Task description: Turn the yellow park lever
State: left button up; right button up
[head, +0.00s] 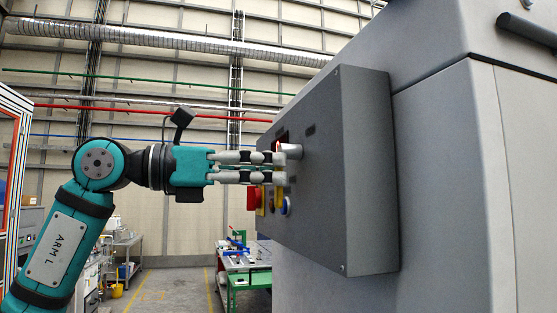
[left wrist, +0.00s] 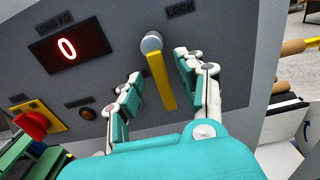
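The yellow park lever (left wrist: 161,80) hangs from a round grey pivot (left wrist: 151,42) on the grey panel, below the word LOCK. It points down and slightly right in the left wrist view. My left gripper (left wrist: 158,68) is open, with one finger on each side of the lever. Gaps show between the lever and both fingers. In the head view the left gripper (head: 281,168) reaches in from the left, its fingertips close to the panel face, and hides part of the lever. My right gripper is in neither view.
The control box (head: 350,170) sticks out from a large grey cabinet (head: 450,170). A red button (left wrist: 31,123) on a yellow plate, an amber lamp (left wrist: 88,114) and a display reading 0 (left wrist: 68,48) share the panel.

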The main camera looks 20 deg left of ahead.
pick_arm(q)
jog(key=shift+x, duration=1.25)
jog(key=shift+s, duration=0.1)
grip_shut()
jog(key=shift+a, duration=0.1)
